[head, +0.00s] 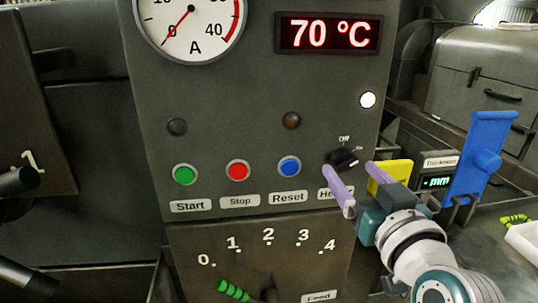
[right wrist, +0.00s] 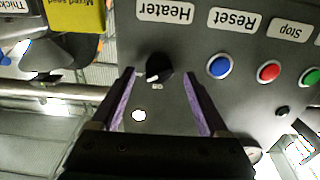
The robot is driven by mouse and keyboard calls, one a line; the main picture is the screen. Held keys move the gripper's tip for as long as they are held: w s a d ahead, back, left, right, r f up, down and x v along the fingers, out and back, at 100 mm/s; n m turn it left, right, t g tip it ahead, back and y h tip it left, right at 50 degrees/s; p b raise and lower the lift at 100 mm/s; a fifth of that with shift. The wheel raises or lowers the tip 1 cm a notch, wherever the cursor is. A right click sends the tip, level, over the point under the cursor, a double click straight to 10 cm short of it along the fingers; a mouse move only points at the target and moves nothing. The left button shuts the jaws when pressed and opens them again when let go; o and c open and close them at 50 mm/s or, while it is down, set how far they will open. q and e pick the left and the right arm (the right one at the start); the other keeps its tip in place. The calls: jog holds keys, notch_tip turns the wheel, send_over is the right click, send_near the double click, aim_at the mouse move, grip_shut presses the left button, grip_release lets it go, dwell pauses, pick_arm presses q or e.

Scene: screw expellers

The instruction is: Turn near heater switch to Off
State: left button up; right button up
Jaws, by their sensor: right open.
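The heater switch (head: 343,158) is a black rotary knob on the grey panel, above the partly covered Heater label (head: 327,194). It also shows in the right wrist view (right wrist: 158,66), where the picture is upside down. A white mark shows on the knob's edge, close to a small label (right wrist: 157,86) too small to read surely. My right gripper (head: 349,169) is open, with its purple fingers apart on either side of the knob. I cannot tell whether they touch it. My left gripper is not in view.
A white lamp (head: 367,100) glows above the knob. The display (head: 328,34) reads 70 °C. Blue (head: 289,166), red (head: 237,170) and green (head: 184,174) buttons sit left of the knob. A yellow plate (head: 390,175) and a blue part (head: 480,155) stand to the right.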

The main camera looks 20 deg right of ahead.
jog(key=shift+x, duration=1.05)
grip_shut()
